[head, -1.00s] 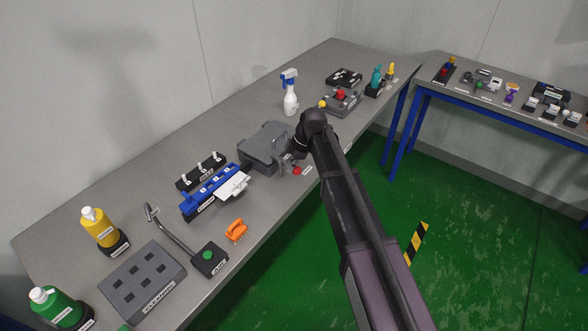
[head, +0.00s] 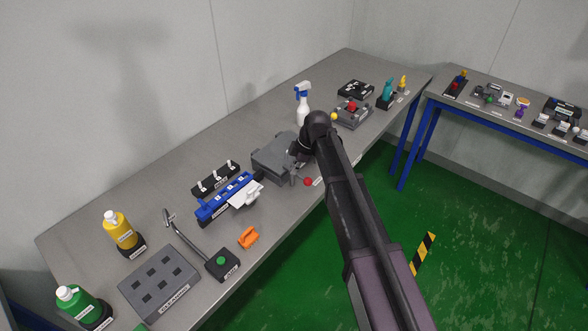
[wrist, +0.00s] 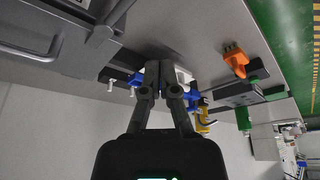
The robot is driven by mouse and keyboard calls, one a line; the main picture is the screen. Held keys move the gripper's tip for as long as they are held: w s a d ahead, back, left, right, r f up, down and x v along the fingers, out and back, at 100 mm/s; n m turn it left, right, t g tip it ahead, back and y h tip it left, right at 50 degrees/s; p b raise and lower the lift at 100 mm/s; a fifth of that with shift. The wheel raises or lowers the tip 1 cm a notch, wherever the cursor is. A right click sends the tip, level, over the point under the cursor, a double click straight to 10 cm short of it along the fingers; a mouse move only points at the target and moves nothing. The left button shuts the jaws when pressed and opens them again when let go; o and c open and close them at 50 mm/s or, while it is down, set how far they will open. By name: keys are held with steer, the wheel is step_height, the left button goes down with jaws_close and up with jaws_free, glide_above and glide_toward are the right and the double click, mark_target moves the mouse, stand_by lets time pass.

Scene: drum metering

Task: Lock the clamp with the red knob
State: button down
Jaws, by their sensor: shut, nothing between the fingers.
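A red ball knob (head: 308,182) shows at the table's front edge, at the near right corner of a grey box-like unit (head: 275,157). A small metal fitting beside the knob looks like part of the clamp, but its lever position is too small to tell. My gripper is largely hidden behind my arm in the head view, over the right side of the grey unit. In the wrist view my gripper (wrist: 161,82) is shut and empty. The grey unit (wrist: 42,38) with its bar handle is at upper left there. I do not see the red knob in the wrist view.
A blue fixture (head: 226,197), an orange brush (head: 248,237) and a black box with a green button (head: 222,263) stand nearer. A spray bottle (head: 303,105) and a grey device with a red top (head: 352,110) stand beyond. A yellow ball (head: 334,116) shows beside my arm.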

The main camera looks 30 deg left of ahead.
steer(key=shift+w+p+v, duration=0.2)
steer(key=shift+p+v, duration=2.15)
steer(key=shift+v, duration=0.5)
steer(key=w+d+f+m+t+h, duration=0.15)
steer(key=d+m, duration=1.05)
steer(key=d, duration=1.6)
steer(key=s+d+m, duration=0.2)
steer(key=d+m, duration=0.2)
steer(key=d, duration=0.4)
steer(key=s+d+m+h+b, duration=0.1)
steer(key=s+d+m, duration=0.2)
steer(key=d, duration=0.5)
steer(key=s+d+m, duration=0.3)
steer(key=d+m, duration=0.3)
steer(key=d, duration=0.2)
steer(key=shift+s+f+t+h, duration=0.25)
steer(key=shift+f+t+h, duration=0.1)
steer(key=shift+f, duration=0.15)
